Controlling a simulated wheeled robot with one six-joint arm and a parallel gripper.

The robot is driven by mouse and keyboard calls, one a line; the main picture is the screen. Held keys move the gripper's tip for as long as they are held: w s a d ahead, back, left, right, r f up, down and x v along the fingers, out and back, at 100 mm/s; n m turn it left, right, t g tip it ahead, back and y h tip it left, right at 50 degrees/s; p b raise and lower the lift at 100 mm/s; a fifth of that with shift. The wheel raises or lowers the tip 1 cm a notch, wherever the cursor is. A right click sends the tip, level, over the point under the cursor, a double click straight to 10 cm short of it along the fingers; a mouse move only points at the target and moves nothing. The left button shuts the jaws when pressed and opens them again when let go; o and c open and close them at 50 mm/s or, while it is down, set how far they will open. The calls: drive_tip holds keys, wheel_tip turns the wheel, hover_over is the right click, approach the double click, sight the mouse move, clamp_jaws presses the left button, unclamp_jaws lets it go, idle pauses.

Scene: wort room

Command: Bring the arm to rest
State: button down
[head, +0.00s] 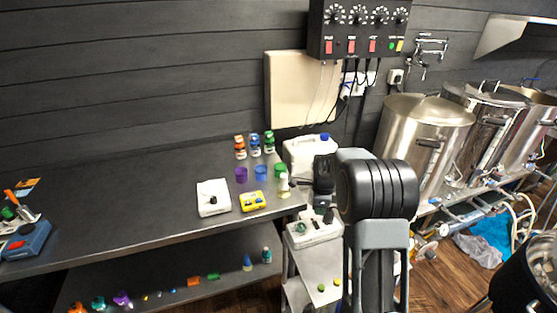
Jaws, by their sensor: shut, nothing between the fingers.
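My arm stands in the right half of the head view, folded up close to the camera, with a large black joint and grey links. My gripper (324,204) appears as a small dark shape just left of that joint, pointing down beside the right end of the steel bench (150,220). It is shut and empty. Its fingertips are small and hard to make out against the dark things behind them. I cannot tell how far it is from the white canister (303,154) or the small steel trolley (318,262).
Bottles (255,145), small cups (261,173), a white box (213,198) and a yellow case (253,201) stand on the bench. A control box (358,30) hangs on the wall. Steel kettles (424,135) stand at right. The bench's left middle is clear.

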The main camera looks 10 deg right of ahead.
drive_tip(key=shift+n, duration=0.7)
drive_tip(key=n, duration=0.1)
drive_tip(key=s+f+n, duration=0.1)
drive_tip(key=n, duration=0.1)
drive_tip(key=s+n, duration=0.1)
drive_tip(key=shift+s+a+f+n+g, duration=0.2)
drive_tip(key=shift+a+n+g, duration=0.1)
drive_tip(key=s+a+r+n+t, duration=0.2)
drive_tip(key=s+a+r+n, duration=0.2)
drive_tip(key=s+r+n, duration=0.3)
drive_tip(key=s+a+r+n+t, duration=0.2)
drive_tip(key=s+a+r+n, duration=0.3)
drive_tip(key=s, duration=0.7)
wheel_tip(320, 180, up, 2)
drive_tip(key=n, duration=0.4)
drive_tip(key=shift+s+a+r+n+t, duration=0.15)
drive_tip(key=shift+s+a+n+t, duration=0.15)
